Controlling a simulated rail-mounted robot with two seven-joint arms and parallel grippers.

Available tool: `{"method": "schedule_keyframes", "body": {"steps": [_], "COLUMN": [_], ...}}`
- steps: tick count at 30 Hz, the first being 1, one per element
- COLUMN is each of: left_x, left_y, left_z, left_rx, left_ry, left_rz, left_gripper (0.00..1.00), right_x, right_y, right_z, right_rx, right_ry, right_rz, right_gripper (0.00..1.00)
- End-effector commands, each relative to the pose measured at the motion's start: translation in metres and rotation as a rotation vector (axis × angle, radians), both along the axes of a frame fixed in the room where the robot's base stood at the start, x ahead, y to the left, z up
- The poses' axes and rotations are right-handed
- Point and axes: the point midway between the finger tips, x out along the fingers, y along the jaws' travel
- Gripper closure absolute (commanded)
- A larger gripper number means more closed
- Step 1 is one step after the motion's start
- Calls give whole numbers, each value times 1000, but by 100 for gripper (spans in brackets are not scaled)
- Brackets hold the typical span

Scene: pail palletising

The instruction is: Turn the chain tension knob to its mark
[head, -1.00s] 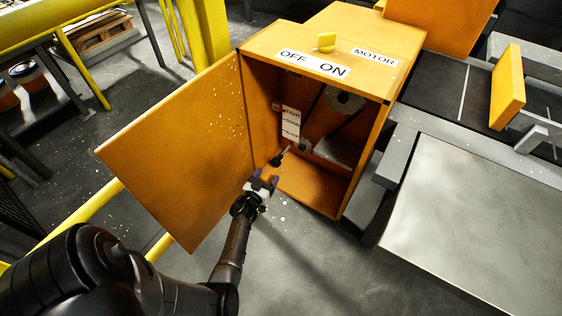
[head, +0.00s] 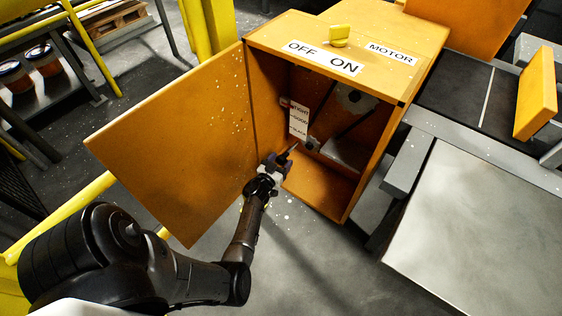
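The orange motor cabinet (head: 345,205) stands open, its door (head: 175,145) swung out to the left. Inside is a white scale plate (head: 298,122) reading TIGHT, GOOD and SLACK from top to bottom. A small red pointer seems to sit near the TIGHT end. The tension knob's thin shaft (head: 292,149) sticks out below the plate. My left gripper (head: 275,162) is at the shaft's outer end, in the cabinet's opening. Its fingers hide the knob, and I cannot tell whether they grip it. My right gripper is out of view.
A yellow switch handle (head: 339,35) sits on the cabinet top beside the OFF/ON label (head: 322,58) and the MOTOR label. A conveyor (head: 455,95) and grey metal table (head: 480,225) stand at right. Yellow rails run at left. Pails (head: 43,60) stand on a shelf.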

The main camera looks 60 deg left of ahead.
Motion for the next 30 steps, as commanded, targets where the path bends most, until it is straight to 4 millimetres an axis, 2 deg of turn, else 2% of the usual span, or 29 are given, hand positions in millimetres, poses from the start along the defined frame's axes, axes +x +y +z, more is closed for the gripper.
{"method": "schedule_keyframes", "body": {"steps": [1,14,22,30], "left_x": [0,0,0,-1], "left_y": [0,0,0,0], "left_z": [0,0,2,6], "left_rx": [0,0,-37,-206], "left_ry": [0,0,-14,-82], "left_rz": [0,0,0,0], "left_gripper": [42,82,82,82], "right_x": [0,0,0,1], "right_y": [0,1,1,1], "right_z": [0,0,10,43], "right_rx": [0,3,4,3], "right_ry": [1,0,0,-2], "right_rz": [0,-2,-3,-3], "right_gripper": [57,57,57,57]}}
